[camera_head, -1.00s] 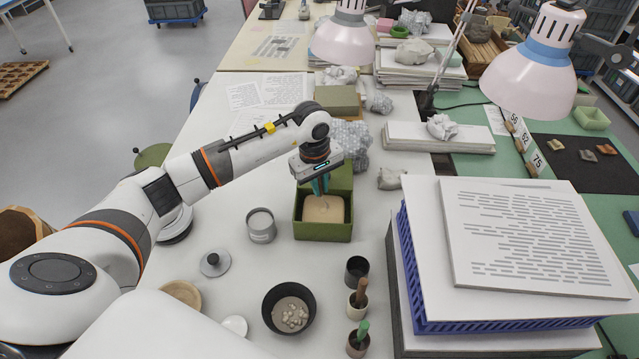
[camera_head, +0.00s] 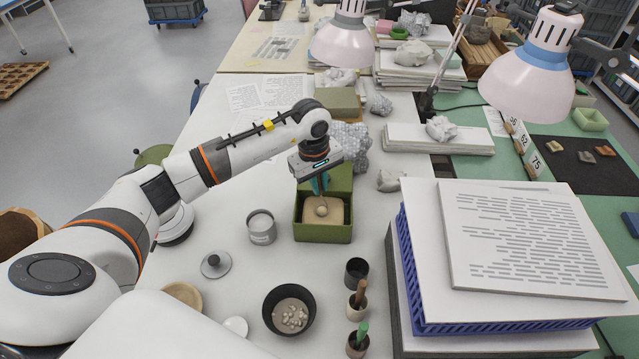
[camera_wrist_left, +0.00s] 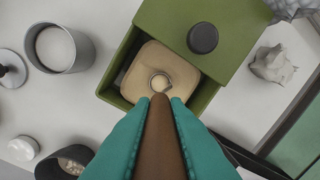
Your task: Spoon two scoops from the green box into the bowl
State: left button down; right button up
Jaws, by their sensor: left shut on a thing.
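My left gripper (camera_head: 320,187) is above the box, shut on the brown handle of a spoon (camera_wrist_left: 160,130) pointing down. The spoon's round bowl (camera_head: 321,210) shows at the powder; whether it holds any powder is unclear. The dark bowl (camera_head: 270,310) stands in front of the box, slightly left, with pale lumps inside. My right gripper is not in view.
A grey tin (camera_head: 262,236) stands left of the box, with a knobbed lid (camera_head: 215,264) nearby. Small pots (camera_head: 357,272) stand right of the bowl. A blue crate (camera_head: 420,300) topped with boards is at the right. A lamp (camera_head: 343,40) hangs behind.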

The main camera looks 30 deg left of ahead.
pick_arm(q)
jog(key=shift+s+a+r+p, duration=0.15)
jog(key=shift+r+p, duration=0.8)
jog(key=shift+r, duration=1.1)
jog(key=shift+r+p, duration=0.7)
jog(key=shift+r, duration=1.1)
jog(key=shift+f, duration=0.1)
